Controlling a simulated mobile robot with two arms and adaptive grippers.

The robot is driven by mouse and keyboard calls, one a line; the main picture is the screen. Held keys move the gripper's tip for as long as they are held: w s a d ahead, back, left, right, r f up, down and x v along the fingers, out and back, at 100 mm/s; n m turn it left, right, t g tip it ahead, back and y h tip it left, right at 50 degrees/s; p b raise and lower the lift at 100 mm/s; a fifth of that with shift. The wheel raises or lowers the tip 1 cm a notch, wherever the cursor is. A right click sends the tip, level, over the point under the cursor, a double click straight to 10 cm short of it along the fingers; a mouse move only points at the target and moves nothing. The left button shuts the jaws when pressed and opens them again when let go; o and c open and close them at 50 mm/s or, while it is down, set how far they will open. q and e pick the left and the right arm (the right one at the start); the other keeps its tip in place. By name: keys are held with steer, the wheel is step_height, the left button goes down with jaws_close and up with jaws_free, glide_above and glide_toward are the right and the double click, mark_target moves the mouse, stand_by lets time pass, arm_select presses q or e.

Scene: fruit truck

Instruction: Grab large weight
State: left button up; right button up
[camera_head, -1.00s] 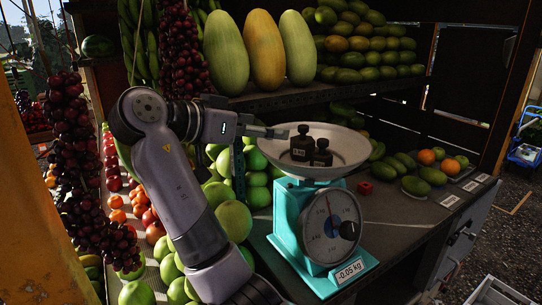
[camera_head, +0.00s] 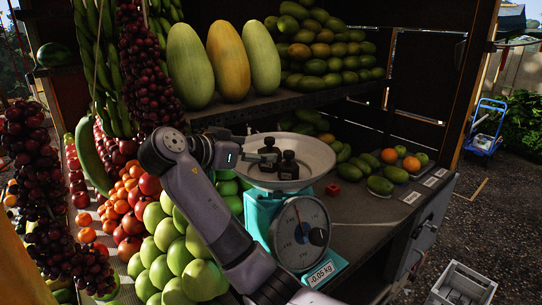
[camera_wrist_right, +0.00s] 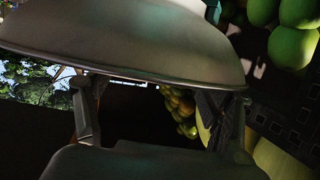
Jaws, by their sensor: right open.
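Two black weights sit in the grey pan (camera_head: 318,158) of a turquoise scale (camera_head: 262,212). The pan (camera_wrist_right: 130,35) fills the top of that view, and the weights do not show there. My left gripper is not in view.
Green fruit (camera_head: 182,255) is piled left of the scale, and dark red bunches (camera_head: 150,65) hang at the left. The shelf above holds large melons (camera_head: 228,62). Counter right of the scale is partly bare.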

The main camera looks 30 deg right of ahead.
mark_target(271, 150)
steer(key=p+x, duration=0.1)
steer(key=x, duration=0.3)
steer(key=shift+d+r+p, duration=0.1)
steer(key=shift+d+p, duration=0.1)
steer(key=shift+p, duration=0.2)
steer(key=shift+w+d+f, duration=0.15)
steer(key=shift+d+f, duration=0.1)
steer(key=shift+d, duration=0.15)
steer(key=shift+a, duration=0.1)
steer(key=shift+c, duration=0.6)
jaws_close()
steer(key=shift+r, duration=0.1)
